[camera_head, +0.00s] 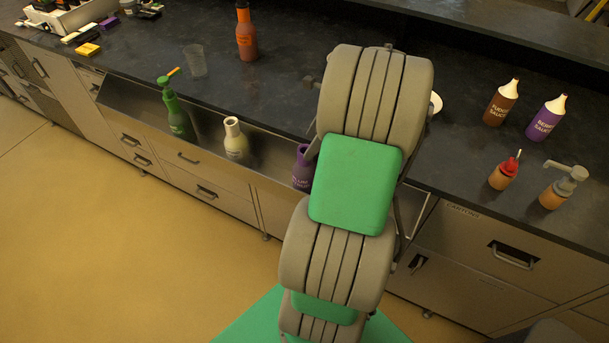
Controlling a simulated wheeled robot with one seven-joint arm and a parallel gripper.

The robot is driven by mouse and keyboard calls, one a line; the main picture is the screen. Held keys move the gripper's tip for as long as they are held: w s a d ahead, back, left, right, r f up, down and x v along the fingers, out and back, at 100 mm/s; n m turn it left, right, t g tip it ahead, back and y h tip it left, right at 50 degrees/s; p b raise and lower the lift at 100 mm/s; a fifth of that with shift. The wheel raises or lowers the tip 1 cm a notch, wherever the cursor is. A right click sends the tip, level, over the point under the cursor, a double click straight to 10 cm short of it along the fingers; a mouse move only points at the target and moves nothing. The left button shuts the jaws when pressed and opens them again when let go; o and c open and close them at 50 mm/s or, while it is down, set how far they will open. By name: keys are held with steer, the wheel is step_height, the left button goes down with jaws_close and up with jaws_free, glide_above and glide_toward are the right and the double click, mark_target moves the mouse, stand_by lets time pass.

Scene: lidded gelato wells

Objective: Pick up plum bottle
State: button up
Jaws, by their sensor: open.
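A purple bottle (302,170) stands in the sunken steel rail along the counter's front, partly hidden by my arm. Its pale label is too small and covered to read fully; it is the likely plum bottle. My gripper (313,147) is mostly hidden behind my arm's links. Only a thin grey edge of it seems to show, close to the purple bottle's neck. I cannot tell whether it touches the bottle. The jaws are open.
A cream bottle (235,139) and a green bottle (179,116) stand in the rail to the left. An orange-brown bottle (246,35) and a clear cup (195,61) stand behind. Brown (499,105) and purple (546,119) sauce bottles stand at right, near two small dispensers.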

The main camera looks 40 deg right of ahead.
mark_target(305, 172)
steer(key=x, duration=0.4)
steer(key=shift+s+a+f+p, duration=0.15)
steer(key=shift+a+p, duration=0.15)
steer(key=shift+f, duration=0.4)
steer(key=shift+c, duration=0.4)
jaws_close()
steer(key=shift+r, duration=0.1)
